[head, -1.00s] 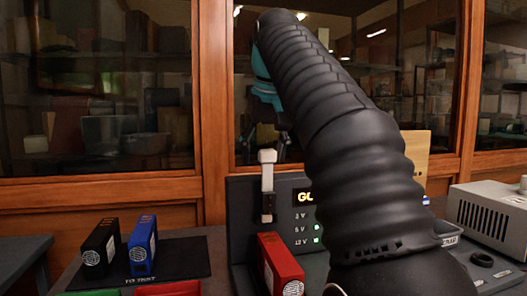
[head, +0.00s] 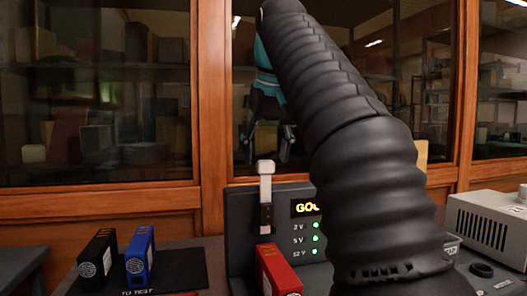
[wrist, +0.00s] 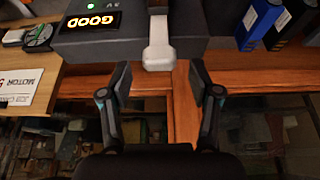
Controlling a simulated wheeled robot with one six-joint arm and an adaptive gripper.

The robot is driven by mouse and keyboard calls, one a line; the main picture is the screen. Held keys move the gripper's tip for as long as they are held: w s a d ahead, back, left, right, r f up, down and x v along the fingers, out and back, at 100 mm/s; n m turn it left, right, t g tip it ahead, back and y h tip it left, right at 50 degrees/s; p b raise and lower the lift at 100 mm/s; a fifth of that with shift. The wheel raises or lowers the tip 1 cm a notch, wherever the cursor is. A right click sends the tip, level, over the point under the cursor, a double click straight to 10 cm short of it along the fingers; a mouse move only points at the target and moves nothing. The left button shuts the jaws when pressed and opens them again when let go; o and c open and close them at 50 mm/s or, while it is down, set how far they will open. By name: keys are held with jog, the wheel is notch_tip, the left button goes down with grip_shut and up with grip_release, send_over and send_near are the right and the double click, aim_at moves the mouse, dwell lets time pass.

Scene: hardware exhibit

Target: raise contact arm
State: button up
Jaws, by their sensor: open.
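The contact arm (head: 265,190) is an upright lever with a white end on the front of the dark tester (head: 240,225). A red block (head: 277,270) sits below it at the tester. In the wrist view the white end of the contact arm (wrist: 158,57) points toward my gripper (wrist: 160,85). It lies between and just beyond the two fingertips, with a gap on both sides. My gripper is open and empty. In the head view my gripper (head: 267,145) is above and behind the lever's top, partly hidden by my own arm.
A lit GOOD display (wrist: 92,22) and green lamps (head: 316,238) are on the tester. Black (head: 97,260) and blue (head: 140,257) blocks stand on a dark mat at left. A grey vented box (head: 488,225) is at right. Wood-framed glass cabinets (head: 212,120) stand behind.

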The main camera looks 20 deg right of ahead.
jog(key=s, duration=1)
